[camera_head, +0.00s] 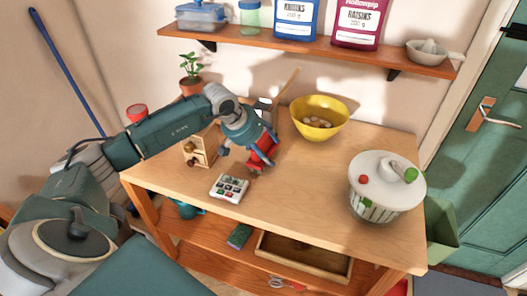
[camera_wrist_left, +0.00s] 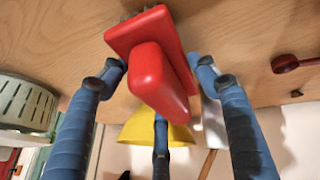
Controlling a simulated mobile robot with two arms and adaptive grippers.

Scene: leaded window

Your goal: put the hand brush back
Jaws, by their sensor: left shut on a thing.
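The hand brush is red with dark bristles. In the head view the brush (camera_head: 262,153) is over the middle of the wooden table (camera_head: 300,185), partly covered by my left gripper (camera_head: 256,140). In the left wrist view the red back and handle of the brush (camera_wrist_left: 155,70) sit between the blue fingers of my left gripper (camera_wrist_left: 162,85), which is shut on it. The bristles barely show at the top edge. I cannot tell whether they touch the table. My right gripper is in neither view.
A yellow bowl (camera_head: 319,120) stands behind the brush, a lidded white basket (camera_head: 382,190) to the right, a white keypad-like item (camera_head: 229,187) in front. A small wooden box (camera_head: 198,148) stands left. The lower shelf holds a wooden tray (camera_head: 325,275) and a sponge (camera_head: 239,236).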

